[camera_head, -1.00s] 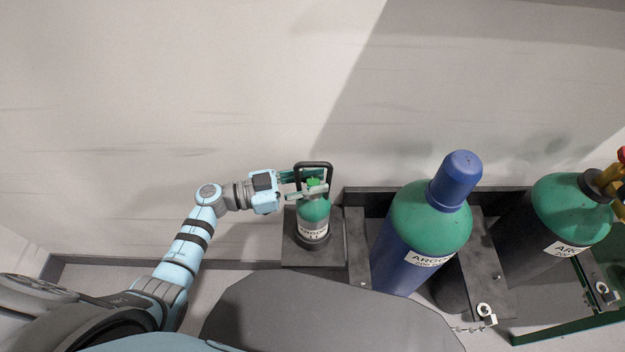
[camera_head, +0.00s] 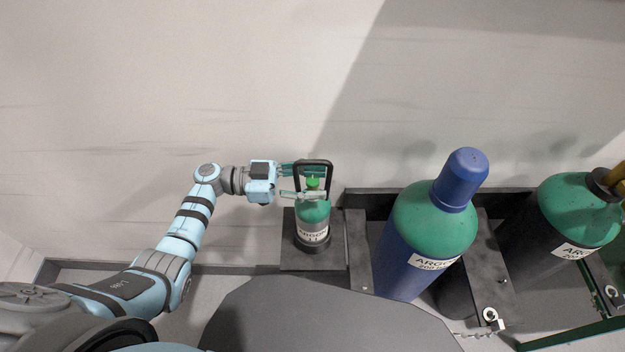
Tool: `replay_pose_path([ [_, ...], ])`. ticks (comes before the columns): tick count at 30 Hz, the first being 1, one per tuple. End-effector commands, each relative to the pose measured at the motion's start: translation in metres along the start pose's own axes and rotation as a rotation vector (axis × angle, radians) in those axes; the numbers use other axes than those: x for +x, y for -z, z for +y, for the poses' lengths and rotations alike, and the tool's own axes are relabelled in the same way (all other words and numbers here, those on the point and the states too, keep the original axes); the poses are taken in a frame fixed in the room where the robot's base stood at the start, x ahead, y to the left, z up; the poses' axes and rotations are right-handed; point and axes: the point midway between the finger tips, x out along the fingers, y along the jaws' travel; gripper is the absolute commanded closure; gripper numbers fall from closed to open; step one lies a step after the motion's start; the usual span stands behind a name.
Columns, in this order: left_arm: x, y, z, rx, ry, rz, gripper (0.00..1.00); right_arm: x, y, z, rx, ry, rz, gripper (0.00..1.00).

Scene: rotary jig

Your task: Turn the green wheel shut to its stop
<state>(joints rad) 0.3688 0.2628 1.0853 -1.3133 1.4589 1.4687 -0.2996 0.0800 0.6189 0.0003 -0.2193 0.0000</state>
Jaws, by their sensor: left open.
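The green wheel (camera_head: 313,183) sits at the top of a small green argon cylinder (camera_head: 313,213), inside a black guard frame (camera_head: 329,172). The cylinder stands upright on a dark stand. My left gripper (camera_head: 308,181) comes in from the left. It is open, with one finger on the far side of the wheel and one on the near side. I cannot tell whether either finger touches the wheel. My right gripper is not in view.
A large cylinder with a blue cap (camera_head: 461,178) stands right of the small one. Another green-topped cylinder (camera_head: 577,212) stands at the far right. A dark rack (camera_head: 358,245) holds them. A pale wall (camera_head: 150,100) lies behind.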

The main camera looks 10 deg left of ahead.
Motion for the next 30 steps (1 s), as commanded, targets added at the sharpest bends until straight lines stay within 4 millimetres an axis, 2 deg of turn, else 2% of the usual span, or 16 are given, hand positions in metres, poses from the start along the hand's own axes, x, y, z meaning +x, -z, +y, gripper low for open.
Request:
replay_pose_path([
  [5, -0.023, -0.001, -0.001, -0.002, 0.002, -0.003, 0.56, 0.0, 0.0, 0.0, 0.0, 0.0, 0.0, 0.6],
  [12, -0.09, -0.001, -0.001, -0.003, 0.002, -0.004, 0.56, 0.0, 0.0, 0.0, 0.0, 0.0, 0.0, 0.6],
  [15, -0.109, -0.001, -0.001, -0.003, 0.001, -0.003, 0.56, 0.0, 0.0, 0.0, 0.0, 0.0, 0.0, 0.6],
  [19, -0.119, 0.0, 0.0, 0.0, 0.0, 0.0, 0.56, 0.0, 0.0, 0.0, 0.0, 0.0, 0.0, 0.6],
  [30, -0.12, 0.0, 0.0, 0.0, 0.0, 0.0, 0.56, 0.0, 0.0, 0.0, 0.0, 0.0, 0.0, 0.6],
])
